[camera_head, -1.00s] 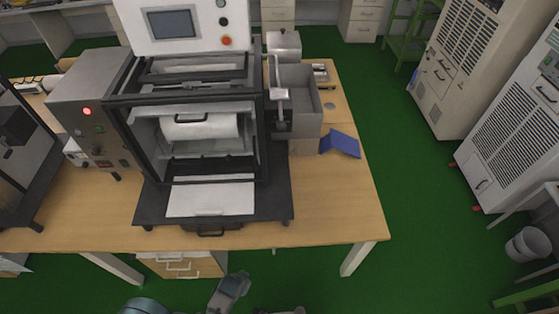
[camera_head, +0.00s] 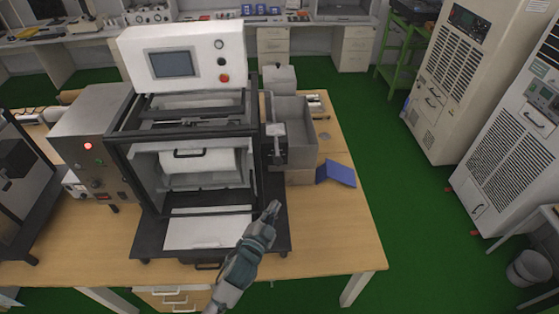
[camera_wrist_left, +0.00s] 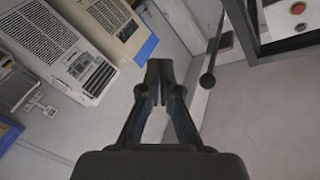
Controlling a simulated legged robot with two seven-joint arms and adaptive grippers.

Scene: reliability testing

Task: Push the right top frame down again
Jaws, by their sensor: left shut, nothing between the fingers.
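The testing machine has a black frame (camera_head: 184,128) around its open front, below a white control panel (camera_head: 188,60). The right side of the top frame (camera_head: 252,110) stands beside a grey box-shaped part with a small light bracket (camera_head: 275,129). My left gripper (camera_head: 273,209) is shut and empty, in front of the machine's lower right corner, below that frame and apart from it. In the left wrist view, the shut fingers (camera_wrist_left: 161,85) point toward the room, with a dark rod (camera_wrist_left: 208,75) to their right. My right gripper is out of view.
A white sheet-like plate (camera_head: 208,231) lies at the machine's front. A grey box with a red light (camera_head: 88,146) stands to its left. A blue object (camera_head: 337,173) lies on the wooden table (camera_head: 345,235) at right, where the front area is clear. Tall cabinets (camera_head: 450,80) stand farther right.

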